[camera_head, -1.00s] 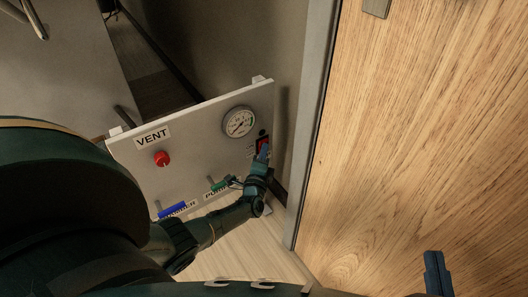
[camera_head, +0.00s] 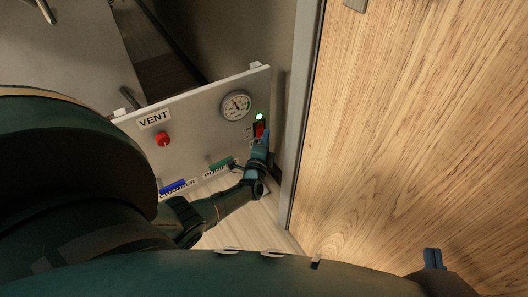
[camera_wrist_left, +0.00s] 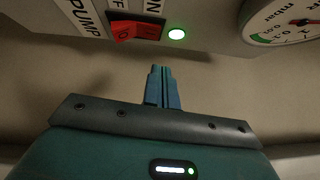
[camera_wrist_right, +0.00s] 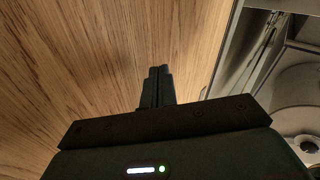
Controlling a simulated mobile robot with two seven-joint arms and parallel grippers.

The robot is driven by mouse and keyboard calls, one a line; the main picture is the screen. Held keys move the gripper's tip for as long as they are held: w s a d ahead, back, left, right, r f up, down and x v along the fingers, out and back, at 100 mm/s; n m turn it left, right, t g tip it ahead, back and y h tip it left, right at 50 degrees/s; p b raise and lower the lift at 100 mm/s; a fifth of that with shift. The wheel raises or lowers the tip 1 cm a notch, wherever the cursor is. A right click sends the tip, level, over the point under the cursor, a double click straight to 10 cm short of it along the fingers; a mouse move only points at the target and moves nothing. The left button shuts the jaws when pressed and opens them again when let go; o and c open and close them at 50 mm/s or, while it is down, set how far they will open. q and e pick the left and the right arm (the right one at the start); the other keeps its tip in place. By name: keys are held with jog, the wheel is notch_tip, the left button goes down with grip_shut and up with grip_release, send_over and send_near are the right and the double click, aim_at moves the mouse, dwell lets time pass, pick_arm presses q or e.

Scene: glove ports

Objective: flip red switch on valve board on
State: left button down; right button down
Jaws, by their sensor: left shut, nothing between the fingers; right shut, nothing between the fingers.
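The red rocker switch (camera_head: 260,129) sits at the right end of the white valve board (camera_head: 200,122). A small lamp (camera_head: 260,116) beside it glows green. In the left wrist view the red switch (camera_wrist_left: 137,28) is tilted in its black frame, with the lit green lamp (camera_wrist_left: 176,34) next to it. My left gripper (camera_head: 264,138) is shut and empty, just below the switch; in the left wrist view its fingertips (camera_wrist_left: 158,70) look apart from the switch. My right gripper (camera_head: 432,258) is shut and empty in front of the wooden surface; it also shows in the right wrist view (camera_wrist_right: 158,72).
The board also carries a pressure gauge (camera_head: 237,106), a red VENT knob (camera_head: 162,139), a blue handle (camera_head: 172,187) and a green handle (camera_head: 221,163). A large wooden panel (camera_head: 420,130) and a grey post (camera_head: 297,120) stand to the right.

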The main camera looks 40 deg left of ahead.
pick_arm(q)
jog(key=r+p+v, duration=0.2)
jog(key=p+v, duration=0.3)
jog(key=v, duration=0.4)
jog(key=shift+s+d, duration=0.15)
jog(key=shift+s, duration=0.3)
pick_arm(e)
jog(key=shift+s+d+f+m+g+h, duration=0.1)
jog(key=shift+s+d+m+g+h, duration=0.25)
jog(key=shift+m+g+h, duration=0.45)
jog(key=shift+s+d+f+m+g+h, duration=0.15)
jog(key=shift+d+m+g+h, duration=0.3)
jog(key=shift+g, duration=0.65)
jog(key=shift+r, duration=0.1)
